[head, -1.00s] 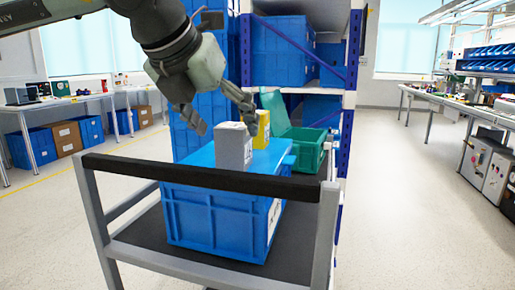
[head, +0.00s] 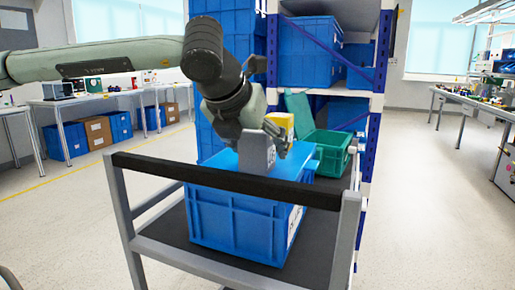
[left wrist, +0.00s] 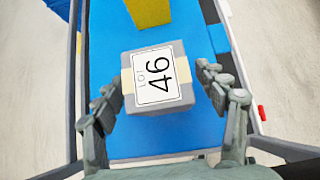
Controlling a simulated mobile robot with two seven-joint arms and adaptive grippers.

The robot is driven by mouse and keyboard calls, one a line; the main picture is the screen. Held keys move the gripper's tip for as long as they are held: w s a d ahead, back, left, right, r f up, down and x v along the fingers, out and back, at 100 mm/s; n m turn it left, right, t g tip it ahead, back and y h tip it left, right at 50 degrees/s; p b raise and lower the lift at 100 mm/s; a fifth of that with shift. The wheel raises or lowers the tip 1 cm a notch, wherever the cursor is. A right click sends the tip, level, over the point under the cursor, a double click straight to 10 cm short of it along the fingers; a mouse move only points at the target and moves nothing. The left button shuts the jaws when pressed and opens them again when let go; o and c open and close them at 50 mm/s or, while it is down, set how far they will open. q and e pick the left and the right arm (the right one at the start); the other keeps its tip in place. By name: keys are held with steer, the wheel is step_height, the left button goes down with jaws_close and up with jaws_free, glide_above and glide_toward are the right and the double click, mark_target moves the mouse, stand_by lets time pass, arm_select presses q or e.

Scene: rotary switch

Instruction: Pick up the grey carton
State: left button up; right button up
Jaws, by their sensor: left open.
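The grey carton (head: 256,156) stands upright on the blue lid of a blue crate (head: 235,218) on the cart. My left gripper (head: 262,140) is over the carton from above, partly hiding it. My right gripper is not in view.
A yellow carton (head: 281,126) stands just behind the grey one. A green crate (head: 327,150) with a raised lid is behind to the right. The cart's black handle bar (head: 225,181) runs across the near side. Shelving with blue crates rises behind.

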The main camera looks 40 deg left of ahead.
arm_select(q)
steer(key=c, duration=1.3)
steer(key=shift+r, duration=0.1)
steer(key=shift+c, duration=0.2)
